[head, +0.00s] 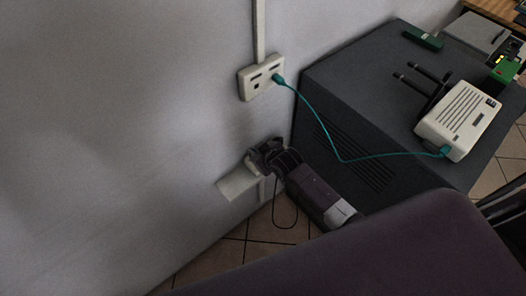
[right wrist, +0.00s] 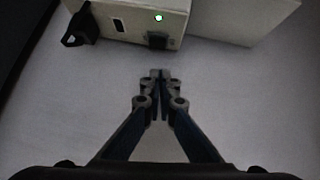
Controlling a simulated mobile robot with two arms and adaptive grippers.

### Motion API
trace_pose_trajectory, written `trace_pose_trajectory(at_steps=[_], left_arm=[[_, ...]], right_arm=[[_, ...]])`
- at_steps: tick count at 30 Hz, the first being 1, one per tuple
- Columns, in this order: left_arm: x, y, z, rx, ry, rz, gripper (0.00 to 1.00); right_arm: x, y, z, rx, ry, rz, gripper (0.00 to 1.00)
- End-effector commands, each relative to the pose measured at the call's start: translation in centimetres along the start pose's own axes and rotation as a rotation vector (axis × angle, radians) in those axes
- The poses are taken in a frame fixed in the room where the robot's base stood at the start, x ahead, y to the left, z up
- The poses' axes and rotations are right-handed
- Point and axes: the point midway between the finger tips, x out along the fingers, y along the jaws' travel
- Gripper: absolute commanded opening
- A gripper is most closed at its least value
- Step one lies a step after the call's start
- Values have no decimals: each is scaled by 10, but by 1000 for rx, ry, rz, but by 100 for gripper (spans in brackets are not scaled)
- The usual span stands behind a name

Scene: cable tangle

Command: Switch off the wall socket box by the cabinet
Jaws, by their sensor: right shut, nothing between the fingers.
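In the right wrist view, a pale socket box (right wrist: 180,22) on the wall has a black rocker switch (right wrist: 157,40), a small white light that glows (right wrist: 158,18) and a black plug (right wrist: 80,26) at its left. In the head view, a pale box low on the wall (head: 236,186) shows beside my right gripper (head: 257,155), which hides part of it. My right gripper also shows in the right wrist view (right wrist: 160,74). It is shut and empty, its tips a little short of the switch in the picture; contact is not visible. My left gripper is out of view.
A higher wall box (head: 262,77) has a teal cable (head: 325,140) running to a white router (head: 459,119) on the dark cabinet (head: 345,75). A thin black cable (head: 285,228) hangs below my right gripper. The wall left of the boxes is clear.

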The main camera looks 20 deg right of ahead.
Motion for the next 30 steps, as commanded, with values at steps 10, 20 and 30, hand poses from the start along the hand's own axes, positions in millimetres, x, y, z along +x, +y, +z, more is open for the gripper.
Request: trace_pose_trajectory(at_steps=[10,20,30], left_arm=[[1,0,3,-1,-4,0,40],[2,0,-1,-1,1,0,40],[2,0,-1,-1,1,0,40]], right_arm=[[-53,0,1,-2,3,2,0],[-91,1,0,-1,4,3,0],[-98,1,-1,-1,4,3,0]])
